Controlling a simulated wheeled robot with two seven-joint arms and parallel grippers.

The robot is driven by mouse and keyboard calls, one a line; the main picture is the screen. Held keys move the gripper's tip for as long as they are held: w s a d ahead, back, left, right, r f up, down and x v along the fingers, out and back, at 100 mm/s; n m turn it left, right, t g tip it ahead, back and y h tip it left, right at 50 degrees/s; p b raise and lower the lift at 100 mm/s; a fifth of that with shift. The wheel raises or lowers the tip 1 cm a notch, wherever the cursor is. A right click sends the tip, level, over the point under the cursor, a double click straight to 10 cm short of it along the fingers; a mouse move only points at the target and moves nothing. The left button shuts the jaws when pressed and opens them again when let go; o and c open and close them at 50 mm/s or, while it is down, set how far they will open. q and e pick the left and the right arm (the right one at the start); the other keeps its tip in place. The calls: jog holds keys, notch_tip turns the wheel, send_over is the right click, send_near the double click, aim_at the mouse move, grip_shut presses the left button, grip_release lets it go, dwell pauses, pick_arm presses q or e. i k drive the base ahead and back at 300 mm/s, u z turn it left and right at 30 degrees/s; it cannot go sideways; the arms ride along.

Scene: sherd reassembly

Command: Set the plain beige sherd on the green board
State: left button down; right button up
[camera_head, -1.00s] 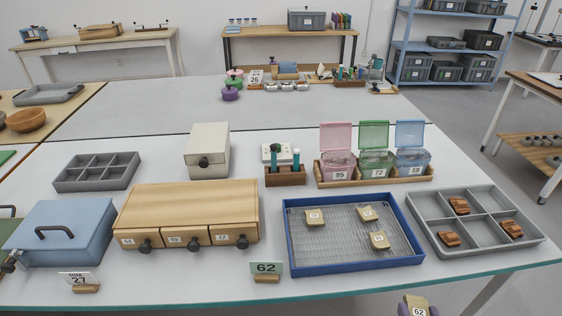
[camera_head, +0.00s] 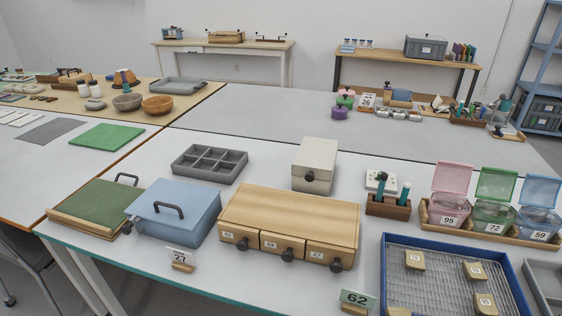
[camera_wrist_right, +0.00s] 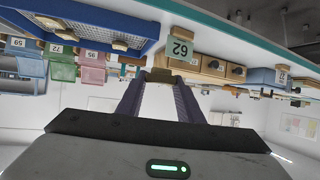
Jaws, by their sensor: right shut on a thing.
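The plain beige sherd (camera_wrist_right: 160,75) is between the purple fingertips of my right gripper (camera_wrist_right: 160,84), which is shut on it, in the right wrist view. A beige edge of it (camera_head: 398,311) shows at the bottom of the head view; the fingers are below the frame there. A flat bright green board (camera_head: 107,137) lies bare on the left table. A darker green board (camera_head: 95,208) with wooden edging lies nearer, at the left end of the front table. The held sherd is apart from both. My left gripper is not in view.
A blue lidded box (camera_head: 173,212), a wooden drawer unit (camera_head: 290,215) and number cards stand between the sherd and the boards. A blue-rimmed tray (camera_head: 455,245) holds other beige pieces. A grey mat (camera_head: 47,130) lies beside the bright green board.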

aim_at(103, 201)
jog(key=u, duration=2.55)
jog(key=i, duration=3.3)
jog(key=z, duration=3.65)
jog(key=i, duration=0.5)
